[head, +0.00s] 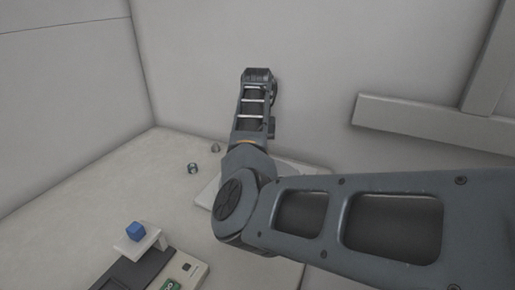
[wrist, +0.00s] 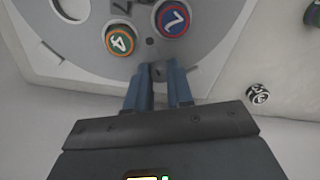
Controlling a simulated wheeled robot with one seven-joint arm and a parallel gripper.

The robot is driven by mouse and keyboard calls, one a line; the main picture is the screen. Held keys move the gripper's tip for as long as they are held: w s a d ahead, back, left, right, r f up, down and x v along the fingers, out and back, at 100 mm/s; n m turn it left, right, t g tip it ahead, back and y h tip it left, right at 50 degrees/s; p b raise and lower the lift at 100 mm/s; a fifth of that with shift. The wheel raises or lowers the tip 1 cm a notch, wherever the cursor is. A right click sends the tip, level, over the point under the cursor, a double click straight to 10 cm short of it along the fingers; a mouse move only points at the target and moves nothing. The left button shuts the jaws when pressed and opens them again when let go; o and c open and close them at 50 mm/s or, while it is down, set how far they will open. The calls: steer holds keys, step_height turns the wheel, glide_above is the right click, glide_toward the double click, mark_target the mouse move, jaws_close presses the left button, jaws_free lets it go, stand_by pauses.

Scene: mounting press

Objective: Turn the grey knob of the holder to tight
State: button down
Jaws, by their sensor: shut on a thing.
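In the wrist view my gripper (wrist: 160,76) reaches to the edge of the round grey holder (wrist: 92,62). Its two blue fingers are shut on a small grey knob (wrist: 158,69), whose top shows between the fingertips. I cannot tell from its look how far the knob is turned. A puck marked 4 with an orange ring (wrist: 119,41) and a puck marked 7 in blue and red (wrist: 173,19) sit in the holder, just beyond the fingers. In the head view my arm hides the gripper, the knob and most of the holder.
A black-and-white puck (wrist: 258,93) lies apart at the right in the wrist view. In the head view a blue cube (head: 135,230) sits on a small white stand (head: 150,241). A pale wall rail (head: 420,122) is at the right. The table's left part is mostly clear.

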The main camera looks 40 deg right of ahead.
stand_by(0.4)
steer(key=c, duration=1)
jaws_free()
steer(key=shift+r, duration=0.15)
step_height(320, 180, up, 8)
steer(key=shift+f, duration=0.2)
